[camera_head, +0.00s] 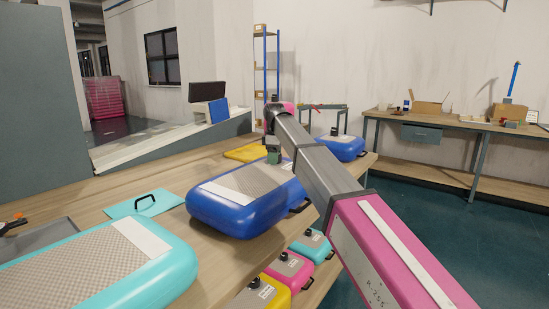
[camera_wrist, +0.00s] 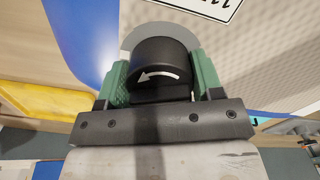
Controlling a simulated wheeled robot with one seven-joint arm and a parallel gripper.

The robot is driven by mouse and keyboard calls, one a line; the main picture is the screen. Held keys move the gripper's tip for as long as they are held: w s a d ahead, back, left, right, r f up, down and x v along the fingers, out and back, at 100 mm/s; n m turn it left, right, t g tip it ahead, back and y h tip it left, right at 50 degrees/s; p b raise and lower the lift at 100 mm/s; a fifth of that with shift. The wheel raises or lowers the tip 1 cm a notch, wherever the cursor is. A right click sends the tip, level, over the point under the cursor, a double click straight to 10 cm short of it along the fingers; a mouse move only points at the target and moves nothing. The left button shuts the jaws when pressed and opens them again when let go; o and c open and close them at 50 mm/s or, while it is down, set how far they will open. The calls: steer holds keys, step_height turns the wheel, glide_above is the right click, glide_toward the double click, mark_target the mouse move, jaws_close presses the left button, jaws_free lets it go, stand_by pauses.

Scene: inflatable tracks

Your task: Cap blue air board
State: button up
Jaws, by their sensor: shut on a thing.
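The blue air board (camera_head: 240,212) lies flat on the wooden workbench, with a beige textured top and pale end strips. In the wrist view its blue edge (camera_wrist: 72,38) and grey textured top (camera_wrist: 285,50) show. A black round cap with a white curved arrow (camera_wrist: 158,65) stands on a grey ring on the board's top. My gripper (camera_wrist: 160,82) has its green fingers on both sides of the cap and is shut on it. In the head view my gripper (camera_head: 273,150) is over the far end of the board, and the cap is hidden there.
A turquoise board (camera_head: 125,262) lies at the near left, by a turquoise panel with a black handle (camera_head: 145,205). A second blue board (camera_head: 342,146) and a yellow item (camera_head: 245,153) lie farther back. Pink (camera_head: 288,270), yellow and turquoise boards sit below the bench.

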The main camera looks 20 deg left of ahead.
stand_by(0.3)
steer(key=n, duration=0.5)
steer(key=shift+n, duration=0.4)
steer(key=n, duration=0.4)
steer(key=o, duration=1)
